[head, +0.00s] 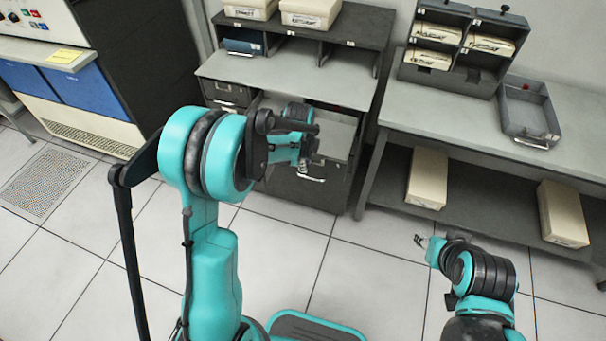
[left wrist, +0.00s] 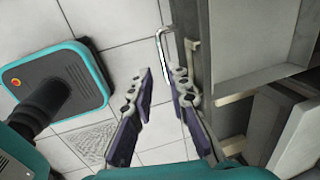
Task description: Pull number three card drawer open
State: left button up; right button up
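A dark grey card drawer (head: 292,190) in the desk's lower part stands pulled out, its inside showing from above; its number cannot be read. Its metal handle (head: 311,178) is on the front, and in the left wrist view the handle (left wrist: 160,45) sticks out from the front panel. My left gripper (head: 304,163) is at the drawer front, just by the handle. In the left wrist view its two fingers (left wrist: 163,82) are apart, with the handle's bar near the right finger; contact is unclear. My right gripper (head: 421,240) is low over the floor, away from the desk, too small to judge.
Smaller closed drawers (head: 228,93) sit at the desk's left. A grey table (head: 455,125) at the right carries a card rack (head: 462,45) and an open tray (head: 528,110); pale boxes (head: 427,178) stand on its lower shelf. The tiled floor in front is clear.

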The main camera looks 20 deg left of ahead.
aim_at(307, 177)
pick_arm(q)
notch_tip(307, 177, down, 8)
jog(key=w+b, duration=0.2)
jog(key=shift+b, duration=0.3)
jog(key=shift+s, duration=0.1)
grip_shut()
